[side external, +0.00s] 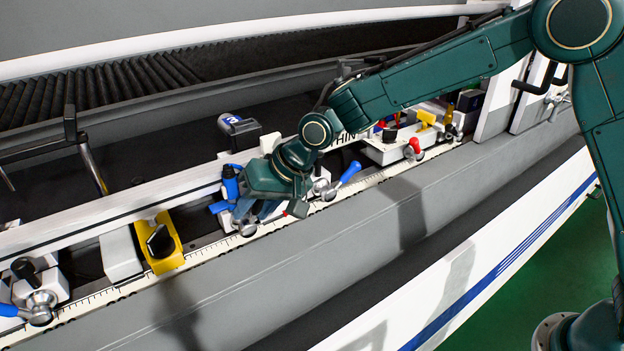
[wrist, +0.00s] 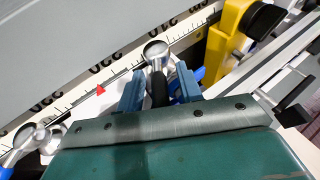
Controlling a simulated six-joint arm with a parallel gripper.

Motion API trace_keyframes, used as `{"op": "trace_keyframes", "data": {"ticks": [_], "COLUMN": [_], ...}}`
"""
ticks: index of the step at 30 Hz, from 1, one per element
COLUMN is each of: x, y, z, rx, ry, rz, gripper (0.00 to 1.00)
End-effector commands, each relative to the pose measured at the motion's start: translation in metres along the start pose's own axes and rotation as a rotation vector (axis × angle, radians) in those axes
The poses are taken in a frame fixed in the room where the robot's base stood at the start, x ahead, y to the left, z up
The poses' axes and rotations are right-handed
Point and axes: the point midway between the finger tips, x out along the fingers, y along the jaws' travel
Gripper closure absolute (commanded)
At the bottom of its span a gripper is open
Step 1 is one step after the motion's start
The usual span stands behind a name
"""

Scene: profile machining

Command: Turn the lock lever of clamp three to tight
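In the side view, a dark block marked 3 (side external: 230,120) stands behind my gripper (side external: 248,210), which is low over the scale rail. A silver lever hub (side external: 247,229) shows just under the fingers. In the wrist view, my gripper (wrist: 158,90) has its two blue fingers apart. The round silver hub (wrist: 156,50) is just beyond the fingertips, and a black shaft-like part (wrist: 160,88) lies between the fingers with gaps at both sides. A blue handle piece (wrist: 199,75) shows behind the right finger. Much of the lever is hidden; its setting cannot be told.
A yellow block with a black knob (side external: 160,243) stands left of my gripper in the side view. Another lever with a blue handle (side external: 350,172) is close on the right. A red-knobbed lever (side external: 415,146) is farther right. The grey front ledge (side external: 400,215) is clear.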

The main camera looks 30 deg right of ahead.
Motion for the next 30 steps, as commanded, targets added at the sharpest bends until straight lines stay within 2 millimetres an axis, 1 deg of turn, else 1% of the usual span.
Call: {"op": "trace_keyframes", "data": {"ticks": [8,11,12,14,23,30], "x": [0.0009,0.0008,0.0008,0.0007,0.0005,0.0005], "y": [-0.0002,-0.0002,-0.0001,-0.0001,-0.0005,-0.0029], "z": [-0.0003,-0.0003,-0.0003,-0.0003,-0.0003,-0.0003], "rx": [0.000,0.000,0.000,0.000,-0.002,-0.019], "ry": [0.001,0.001,0.001,0.001,0.001,0.001], "rz": [0.000,0.000,0.000,0.000,0.003,0.043], "gripper": [0.64,0.81,0.89,1.00,1.00,1.00]}}
